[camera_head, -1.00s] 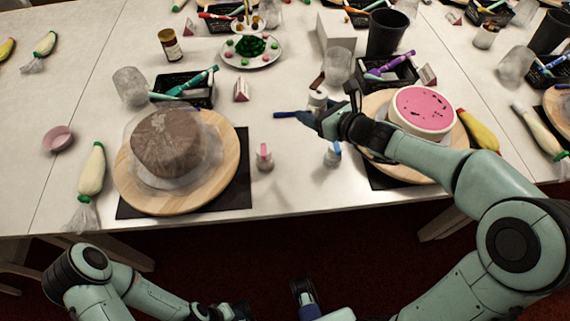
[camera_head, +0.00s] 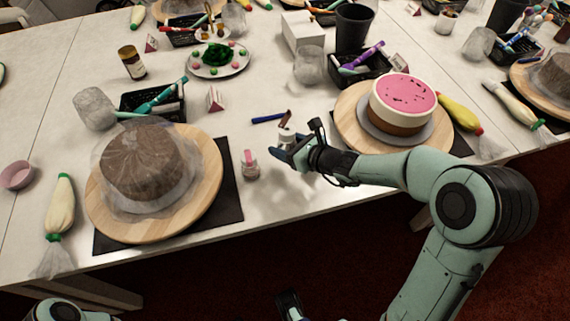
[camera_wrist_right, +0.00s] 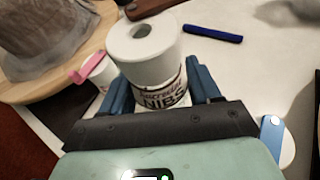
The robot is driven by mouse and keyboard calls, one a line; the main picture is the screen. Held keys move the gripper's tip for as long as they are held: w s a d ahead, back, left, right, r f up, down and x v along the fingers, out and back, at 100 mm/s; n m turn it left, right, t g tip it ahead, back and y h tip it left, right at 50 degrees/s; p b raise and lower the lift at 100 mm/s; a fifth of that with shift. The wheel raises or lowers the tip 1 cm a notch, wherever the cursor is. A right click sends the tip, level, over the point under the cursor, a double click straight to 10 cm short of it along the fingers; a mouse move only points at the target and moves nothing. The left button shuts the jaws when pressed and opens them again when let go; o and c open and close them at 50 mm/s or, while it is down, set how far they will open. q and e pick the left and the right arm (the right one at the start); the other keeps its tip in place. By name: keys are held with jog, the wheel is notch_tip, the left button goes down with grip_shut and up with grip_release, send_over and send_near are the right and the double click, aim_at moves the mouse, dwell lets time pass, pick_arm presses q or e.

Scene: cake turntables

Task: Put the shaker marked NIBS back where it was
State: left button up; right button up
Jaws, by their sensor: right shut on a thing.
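The white shaker marked NIBS (camera_wrist_right: 160,85) is between the blue fingers of my right gripper (camera_wrist_right: 162,88); the label shows in the right wrist view. In the head view my right gripper (camera_head: 292,152) is shut on it between the two cakes, with its pale top (camera_head: 287,135) showing. Its base is hidden, so I cannot tell if it touches the table. A pink-lidded shaker (camera_head: 250,165) stands to the left. A blue-lidded shaker (camera_wrist_right: 272,138) shows in the right wrist view. My left gripper (camera_head: 290,303) shows only partly, low in the head view.
A blue pen (camera_head: 268,118) lies just behind the held shaker. A wrapped brown cake (camera_head: 140,165) on a wooden turntable (camera_head: 205,190) is at left; a pink-topped cake (camera_head: 403,103) is at right. Black baskets and a clear cup (camera_head: 308,65) stand behind.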

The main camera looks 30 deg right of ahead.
aim_at(286, 166)
jog(key=shift+f, duration=0.95)
notch_tip(286, 166, down, 5)
jog(key=shift+r+b, duration=0.1)
jog(key=shift+b, duration=0.8)
pick_arm(q)
jog(key=w+f, duration=0.1)
jog(key=w+a+f+t, duration=0.1)
jog(key=shift+w+f, duration=0.25)
jog(key=shift+w, duration=0.1)
pick_arm(e)
jog(key=shift+f, duration=0.2)
jog(key=shift+f, duration=0.1)
jog(key=o, duration=0.9)
pick_arm(q)
jog(key=shift+w+a+f, duration=0.15)
pick_arm(e)
jog(key=shift+o, duration=0.6)
